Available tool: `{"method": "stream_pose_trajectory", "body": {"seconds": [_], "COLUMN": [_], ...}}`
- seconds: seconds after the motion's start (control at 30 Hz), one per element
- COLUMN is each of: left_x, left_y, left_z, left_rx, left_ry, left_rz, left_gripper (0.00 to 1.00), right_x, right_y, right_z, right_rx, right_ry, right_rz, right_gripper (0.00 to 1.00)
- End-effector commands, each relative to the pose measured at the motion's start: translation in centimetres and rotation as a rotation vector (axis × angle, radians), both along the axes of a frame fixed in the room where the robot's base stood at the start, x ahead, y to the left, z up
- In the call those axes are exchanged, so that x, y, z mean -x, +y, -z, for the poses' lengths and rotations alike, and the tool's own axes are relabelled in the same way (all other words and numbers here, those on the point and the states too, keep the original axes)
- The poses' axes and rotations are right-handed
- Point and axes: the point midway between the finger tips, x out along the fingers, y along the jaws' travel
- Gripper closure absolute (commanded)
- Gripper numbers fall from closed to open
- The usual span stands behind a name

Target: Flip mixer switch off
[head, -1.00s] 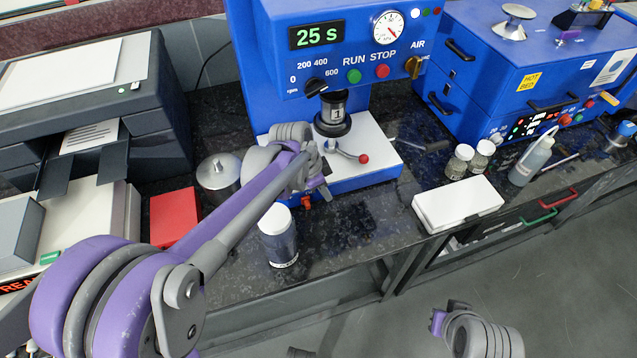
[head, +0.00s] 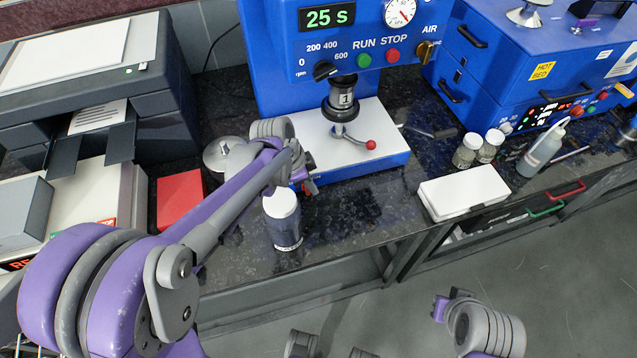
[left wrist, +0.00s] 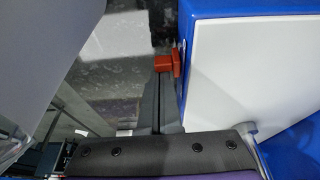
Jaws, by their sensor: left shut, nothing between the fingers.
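The blue mixer (head: 365,70) has a display reading 25 s, RUN and STOP buttons and a white base plate (head: 375,115). A small red switch (head: 310,187) sits low on the front of its base. In the left wrist view the red switch (left wrist: 166,64) stands out from the blue side beside the white plate. My left gripper (head: 303,178) is shut and empty, close to the base's front left corner, partly covering the switch in the head view. Contact cannot be told. Part of my right arm's end (head: 440,308) shows low right, over the floor; its jaws are unclear.
A white-capped jar (head: 284,220) stands just in front of my left gripper. A metal pot (head: 220,152) is behind it, and a red box (head: 180,197) and printer (head: 90,90) are to the left. A white box (head: 464,192) lies right on the dark counter.

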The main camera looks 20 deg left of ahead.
Motion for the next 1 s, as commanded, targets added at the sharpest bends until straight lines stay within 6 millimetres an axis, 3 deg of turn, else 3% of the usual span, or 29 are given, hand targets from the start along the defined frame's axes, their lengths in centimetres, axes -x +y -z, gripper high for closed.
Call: {"method": "stream_pose_trajectory", "body": {"seconds": [0.1,0.47,0.77,1.0], "left_x": [0.9,1.0,-0.8,0.5], "left_y": [1.4,1.4,-1.4,0.6], "left_z": [0.0,0.1,-0.1,-5.8], "left_rx": [-0.002,-0.003,-0.002,-0.002], "left_ry": [-0.001,0.001,-0.001,-0.001], "left_rz": [-0.004,0.000,-0.001,-0.007], "left_gripper": [1.00,1.00,1.00,1.00], "right_x": [0.0,0.0,0.0,-0.1], "right_y": [0.0,0.0,0.0,0.0], "right_z": [0.0,0.0,-0.1,-0.9], "right_rx": [0.000,0.000,0.000,0.000], "right_ry": [0.000,0.000,0.000,-0.003], "right_rz": [0.000,0.000,0.000,0.000], "right_gripper": [1.00,1.00,1.00,1.00]}}
